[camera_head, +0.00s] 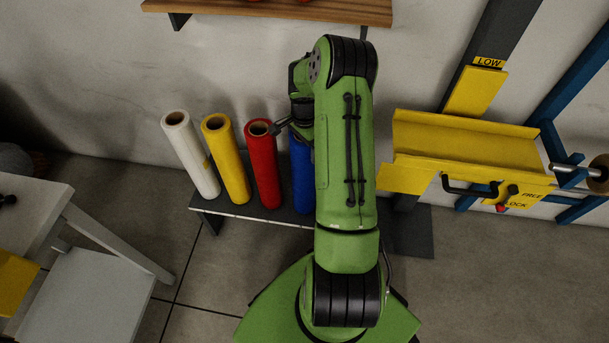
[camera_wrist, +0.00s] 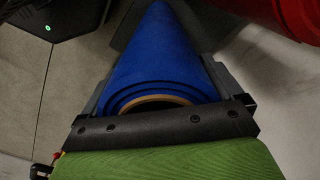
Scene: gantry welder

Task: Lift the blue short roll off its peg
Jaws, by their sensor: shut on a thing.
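The blue short roll (camera_head: 301,178) stands upright at the right end of the row of rolls. My arm covers its right side and top in the head view. In the wrist view the blue roll (camera_wrist: 158,50) runs away from the camera, with its tan core rim showing close to my palm. My gripper (camera_wrist: 157,88) is shut on the blue roll near its top, with a dark finger on each side. Its peg is hidden, and I cannot tell whether the roll's lower end is clear of it.
A red roll (camera_head: 264,166), a yellow roll (camera_head: 226,160) and a white roll (camera_head: 191,155) stand to the left on a low dark bench (camera_head: 240,214). A wooden shelf (camera_head: 270,8) hangs above. A yellow tray (camera_head: 465,135) is at right, and a white table (camera_head: 30,205) at left.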

